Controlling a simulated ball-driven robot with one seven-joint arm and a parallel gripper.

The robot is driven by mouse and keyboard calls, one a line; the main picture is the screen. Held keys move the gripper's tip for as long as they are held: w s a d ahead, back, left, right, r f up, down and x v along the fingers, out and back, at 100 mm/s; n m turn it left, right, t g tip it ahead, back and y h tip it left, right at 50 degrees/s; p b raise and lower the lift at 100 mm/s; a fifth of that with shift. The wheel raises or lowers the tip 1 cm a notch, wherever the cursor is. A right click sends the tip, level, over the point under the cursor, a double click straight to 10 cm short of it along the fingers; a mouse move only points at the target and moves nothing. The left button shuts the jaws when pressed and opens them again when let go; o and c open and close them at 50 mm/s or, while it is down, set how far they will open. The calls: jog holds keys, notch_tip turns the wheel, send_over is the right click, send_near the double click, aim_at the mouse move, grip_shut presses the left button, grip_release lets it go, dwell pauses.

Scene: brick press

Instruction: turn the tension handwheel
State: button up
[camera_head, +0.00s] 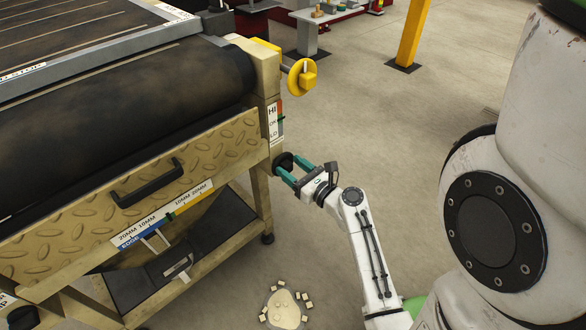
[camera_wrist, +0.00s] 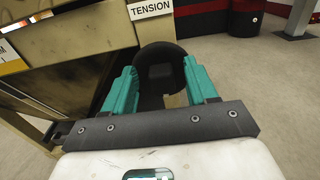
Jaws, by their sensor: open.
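The tension handwheel is a small black round knob (camera_head: 284,161) on the corner post of the machine, below the HI/LO scale. In the wrist view the black handwheel (camera_wrist: 162,62) sits under a white TENSION label (camera_wrist: 151,8). My gripper (camera_head: 288,173) has two teal fingers and reaches in from the right. In the wrist view my gripper (camera_wrist: 161,80) is open, with one finger on each side of the handwheel. I cannot tell whether the fingers touch it. The handwheel's lower part shows dark between the fingers.
A yellow knob (camera_head: 302,78) juts from the post above. The machine has a black roller (camera_head: 120,110), a diamond-plate panel (camera_head: 60,230) and a black handle (camera_head: 148,184). A pale patch with small blocks (camera_head: 284,310) lies on the floor. A yellow post (camera_head: 411,35) stands behind. Floor to the right is clear.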

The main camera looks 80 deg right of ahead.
jog(key=c, duration=1.1)
jog(key=shift+o, duration=0.2)
jog(key=shift+n, duration=0.3)
jog(key=n, duration=0.2)
jog(key=n+b, duration=0.1)
jog(key=shift+w+a+f+n, duration=0.1)
jog(key=shift+a+f+n, duration=0.05)
jog(key=shift+a+n, duration=0.15)
jog(key=n+b, duration=0.1)
jog(key=n, duration=0.3)
jog(key=shift+w+a+f+b, duration=0.15)
jog(key=shift+f+b, duration=0.05)
jog(key=shift+b, duration=0.15)
jog(key=n+b, duration=0.3)
jog(key=n, duration=0.6)
jog(key=f+n+b, duration=0.1)
jog(key=n+b, duration=0.3)
jog(key=n, duration=0.5)
jog(key=f+n+b, duration=0.1)
jog(key=n+b, duration=0.2)
jog(key=n, duration=0.6)
jog(key=shift+s+d+n+b, duration=0.25)
jog(key=shift+d+n+b, duration=0.05)
jog(key=shift+d+b, duration=0.1)
